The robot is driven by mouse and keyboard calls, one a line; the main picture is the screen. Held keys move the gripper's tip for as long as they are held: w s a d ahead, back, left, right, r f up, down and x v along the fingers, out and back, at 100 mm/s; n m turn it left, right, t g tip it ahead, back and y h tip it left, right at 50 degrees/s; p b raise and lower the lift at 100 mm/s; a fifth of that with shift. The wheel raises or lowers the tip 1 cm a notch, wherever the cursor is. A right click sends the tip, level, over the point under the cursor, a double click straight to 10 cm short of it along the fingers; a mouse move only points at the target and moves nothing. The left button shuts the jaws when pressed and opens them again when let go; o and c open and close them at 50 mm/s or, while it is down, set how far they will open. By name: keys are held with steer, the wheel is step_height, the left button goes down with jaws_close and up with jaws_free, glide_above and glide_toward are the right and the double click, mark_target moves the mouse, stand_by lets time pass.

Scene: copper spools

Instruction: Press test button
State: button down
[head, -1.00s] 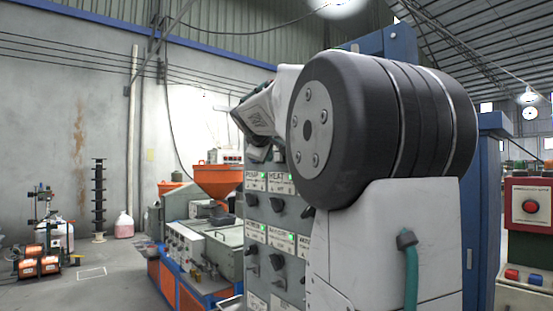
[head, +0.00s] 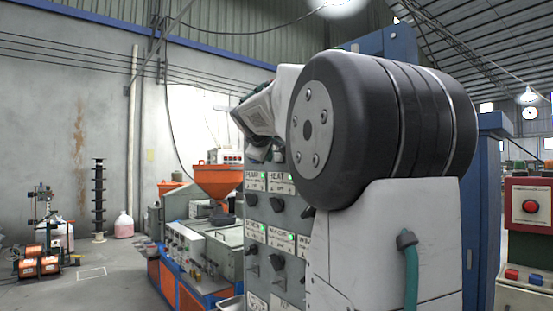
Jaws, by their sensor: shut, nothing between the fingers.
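A grey control panel (head: 283,215) stands in the middle of the head view, partly behind my arm. It has dark rotary switches, green lamps and white labels, two of which seem to read PUMP and HEAT. I cannot make out a button labelled test; part of the panel is hidden by my arm. A round red button (head: 530,206) sits on a red-framed box at the right edge; its label is not readable. My gripper is not visible; my arm's large dark joint and white links fill the centre, with its far end over the panel's top.
A machine with an orange hopper (head: 218,181) stands left of the panel. A blue cabinet (head: 487,200) rises behind my arm. The left floor is mostly open.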

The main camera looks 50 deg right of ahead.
steer(key=shift+d, duration=0.1)
stand_by(0.5)
steer(key=shift+s+d, duration=0.15)
steer(key=shift+d, duration=0.15)
steer(key=shift+s+d, duration=0.1)
steer(key=shift+d, duration=0.35)
stand_by(0.6)
steer(key=shift+a, duration=0.15)
steer(key=shift+w+a, duration=0.2)
steer(key=shift+a, duration=0.5)
steer(key=shift+w+a, duration=0.2)
steer(key=shift+a, duration=0.6)
steer(key=shift+w+a, duration=0.2)
steer(key=shift+a, duration=0.65)
steer(key=shift+w+a, duration=0.2)
steer(key=shift+a, duration=0.6)
